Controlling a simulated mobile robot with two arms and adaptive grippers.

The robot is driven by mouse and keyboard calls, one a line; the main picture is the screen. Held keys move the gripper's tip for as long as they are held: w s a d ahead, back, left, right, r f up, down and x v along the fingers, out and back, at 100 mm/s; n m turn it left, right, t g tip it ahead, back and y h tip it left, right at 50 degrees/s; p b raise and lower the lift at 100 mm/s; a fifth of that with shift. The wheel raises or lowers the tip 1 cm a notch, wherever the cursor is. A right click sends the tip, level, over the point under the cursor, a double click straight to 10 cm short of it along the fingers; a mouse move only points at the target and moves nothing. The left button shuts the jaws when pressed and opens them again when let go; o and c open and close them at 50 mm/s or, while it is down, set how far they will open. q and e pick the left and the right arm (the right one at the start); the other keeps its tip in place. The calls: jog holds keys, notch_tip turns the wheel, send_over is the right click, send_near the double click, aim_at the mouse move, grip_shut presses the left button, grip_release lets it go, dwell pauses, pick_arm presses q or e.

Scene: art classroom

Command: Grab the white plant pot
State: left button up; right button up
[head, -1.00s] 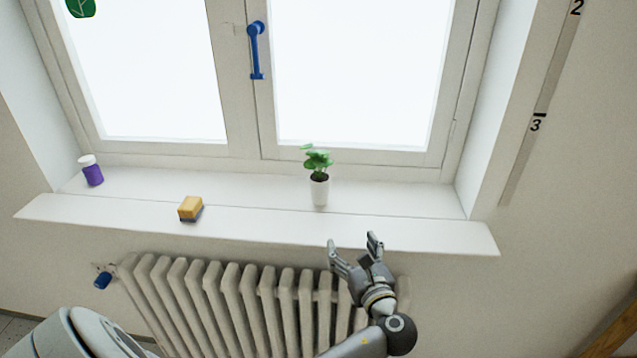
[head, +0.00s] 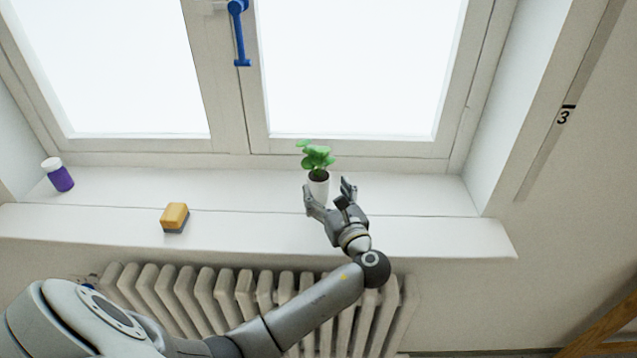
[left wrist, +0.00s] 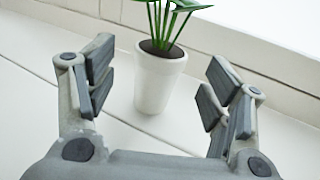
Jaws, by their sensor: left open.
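The white plant pot (head: 319,187) stands upright on the windowsill, with dark soil and a green leafy plant (head: 317,158) in it. It also shows in the left wrist view (left wrist: 158,82), ahead of and between the spread fingers. My left gripper (head: 328,192) is open and empty, just in front of the pot. In the left wrist view the fingers (left wrist: 158,92) stand on either side with gaps to the pot. The lower part of the pot is partly hidden by the gripper in the head view. My right gripper is not in view.
A yellow sponge (head: 175,216) and a purple bottle with a white cap (head: 60,177) sit on the windowsill (head: 430,232) to the left. The closed window with a blue handle (head: 239,35) is behind. A radiator (head: 210,298) is below. The sill right of the pot is clear.

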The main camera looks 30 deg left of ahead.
aim_at(323, 189)
pick_arm(q)
jog(key=shift+w+a, duration=0.2)
jog(key=shift+a, duration=0.1)
jog(key=x, duration=0.2)
jog(key=f+p+x, duration=0.1)
jog(key=x, duration=0.2)
jog(key=shift+w, duration=0.1)
jog(key=shift+w+a+f, duration=0.1)
jog(key=shift+a+f, duration=0.05)
jog(key=shift+f, duration=0.05)
jog(key=shift+r, duration=0.1)
jog(key=c, duration=1.2)
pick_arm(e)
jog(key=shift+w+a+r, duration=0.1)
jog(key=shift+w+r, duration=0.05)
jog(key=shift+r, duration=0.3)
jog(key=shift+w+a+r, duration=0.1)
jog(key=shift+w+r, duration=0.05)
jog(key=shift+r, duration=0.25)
pick_arm(q)
jog(key=shift+c, duration=0.2)
